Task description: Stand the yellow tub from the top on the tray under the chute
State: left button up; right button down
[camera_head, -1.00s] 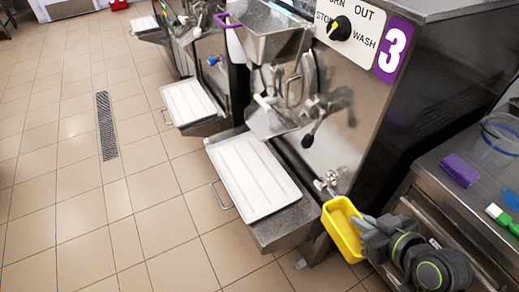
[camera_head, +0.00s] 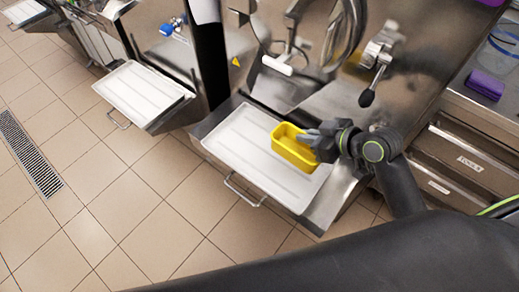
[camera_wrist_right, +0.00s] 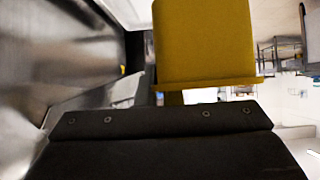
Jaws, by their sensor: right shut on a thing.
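The yellow tub (camera_head: 294,148) is upright at the right part of the white tray (camera_head: 240,143) in the head view. I cannot tell whether its base touches the tray. My right gripper (camera_head: 318,140) is shut on the tub's right side. In the right wrist view the tub (camera_wrist_right: 205,42) fills the upper middle, beyond the dark gripper body. The machine's chute is not clearly visible in the head view. My left gripper is not in view.
A second white tray (camera_head: 142,95) juts from the neighbouring machine at left. A black-knobbed lever (camera_head: 367,97) and a white-handled fitting (camera_head: 277,65) hang above the tray. A purple block (camera_head: 486,84) lies on the counter at right.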

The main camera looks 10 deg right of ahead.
jog(key=w+d+f+b, duration=0.4)
jog(key=w+f+b, duration=0.1)
jog(key=f, duration=0.2)
jog(key=x, duration=0.3)
jog(key=a+r+x, duration=0.1)
jog(key=x, duration=0.7)
jog(key=shift+w+a+r, duration=0.15)
jog(key=shift+w+r, duration=0.1)
jog(key=shift+r, duration=0.05)
jog(key=shift+x, duration=2.2)
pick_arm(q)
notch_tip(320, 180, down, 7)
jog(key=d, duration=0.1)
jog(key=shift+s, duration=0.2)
pick_arm(e)
jog(key=shift+s, duration=0.1)
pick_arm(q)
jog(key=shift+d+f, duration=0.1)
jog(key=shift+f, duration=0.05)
pick_arm(e)
jog(key=c, duration=1.6)
grip_release()
jog(key=shift+r, duration=0.1)
